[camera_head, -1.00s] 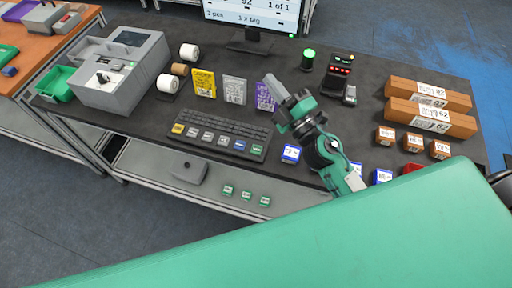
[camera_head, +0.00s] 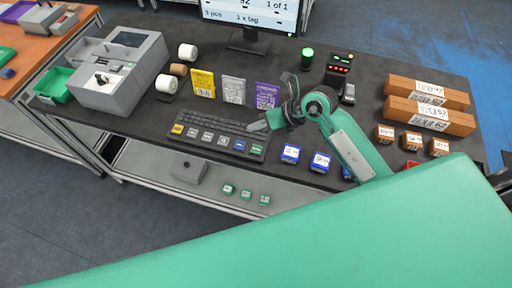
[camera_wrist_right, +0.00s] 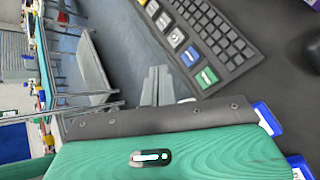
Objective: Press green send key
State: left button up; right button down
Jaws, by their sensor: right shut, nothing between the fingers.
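The black keyboard (camera_head: 212,136) lies on the dark table, with large coloured keys along its front edge. The green key (camera_head: 257,150) is at the right end of that row, next to a blue key (camera_head: 240,146). The green key also shows in the right wrist view (camera_wrist_right: 207,77). My right gripper (camera_head: 250,127) is shut and empty, its grey tips over the right end of the keyboard, behind the green key in the head view. In the wrist view its tips (camera_wrist_right: 157,72) show left of the green key. Contact cannot be told. My left gripper is not in view.
Yellow, grey and purple cards (camera_head: 266,95) stand behind the keyboard. Blue-and-white boxes (camera_head: 290,153) sit right of it. A monitor (camera_head: 250,14), a green-lit cylinder (camera_head: 307,58) and a grey printer (camera_head: 119,72) are further back. Brown cartons (camera_head: 430,115) lie at the right.

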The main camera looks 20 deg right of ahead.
jog(key=shift+d+f, duration=0.3)
jog(key=shift+d, duration=0.15)
jog(key=shift+f, duration=0.1)
jog(key=b, duration=0.6)
send_over(260, 150)
notch_tip(260, 150, down, 8)
jog(key=shift+r, duration=0.1)
jog(key=shift+f+b, duration=0.3)
jog(key=shift+f, duration=0.1)
dwell(1.3)
jog(key=shift+f, duration=0.4)
